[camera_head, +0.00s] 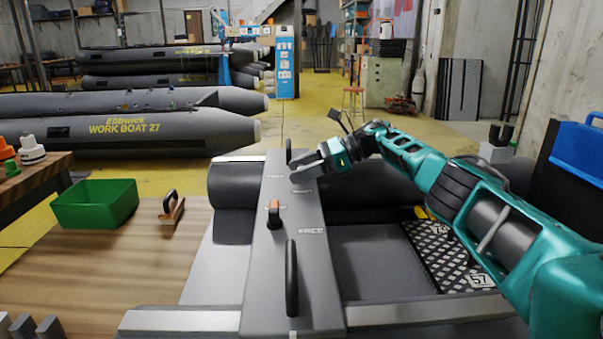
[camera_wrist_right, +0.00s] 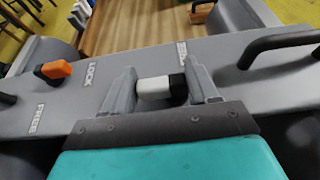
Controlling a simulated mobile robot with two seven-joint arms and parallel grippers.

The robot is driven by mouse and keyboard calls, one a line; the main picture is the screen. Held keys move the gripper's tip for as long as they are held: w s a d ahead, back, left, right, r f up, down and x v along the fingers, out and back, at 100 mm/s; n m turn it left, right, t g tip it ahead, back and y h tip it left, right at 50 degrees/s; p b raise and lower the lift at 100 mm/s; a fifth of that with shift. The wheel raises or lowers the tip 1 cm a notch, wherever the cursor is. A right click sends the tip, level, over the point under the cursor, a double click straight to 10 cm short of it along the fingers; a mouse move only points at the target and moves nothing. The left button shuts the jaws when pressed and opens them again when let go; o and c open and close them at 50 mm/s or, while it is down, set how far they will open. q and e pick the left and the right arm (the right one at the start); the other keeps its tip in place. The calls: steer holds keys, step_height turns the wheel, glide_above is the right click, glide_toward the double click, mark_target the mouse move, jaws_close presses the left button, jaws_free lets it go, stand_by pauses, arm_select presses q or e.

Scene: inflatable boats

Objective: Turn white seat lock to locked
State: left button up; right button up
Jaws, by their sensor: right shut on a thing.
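The grey seat (camera_head: 270,255) runs lengthwise across the boat in the head view. My right gripper (camera_head: 303,176) is at the far part of the seat. In the right wrist view, its two fingers (camera_wrist_right: 165,90) are shut on the white seat lock (camera_wrist_right: 153,90), which has a black part at its right end. A LOCK label (camera_wrist_right: 90,72) is on the seat to the left of the fingers. Another label (camera_wrist_right: 181,50), hard to read, is beyond them. In the head view the white lock is hidden by the gripper. My left gripper is not in view.
An orange lock (camera_head: 274,212) stands on the seat nearer me, with a FREE label (camera_head: 311,231) beside it. Black handles (camera_head: 291,275) rise from the seat. A green bin (camera_head: 95,204) and a brush-like item (camera_head: 172,208) lie on the wooden surface at left.

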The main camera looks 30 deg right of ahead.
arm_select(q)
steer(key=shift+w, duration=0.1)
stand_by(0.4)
arm_select(e)
steer(key=o, duration=1)
steer(key=shift+r, duration=0.1)
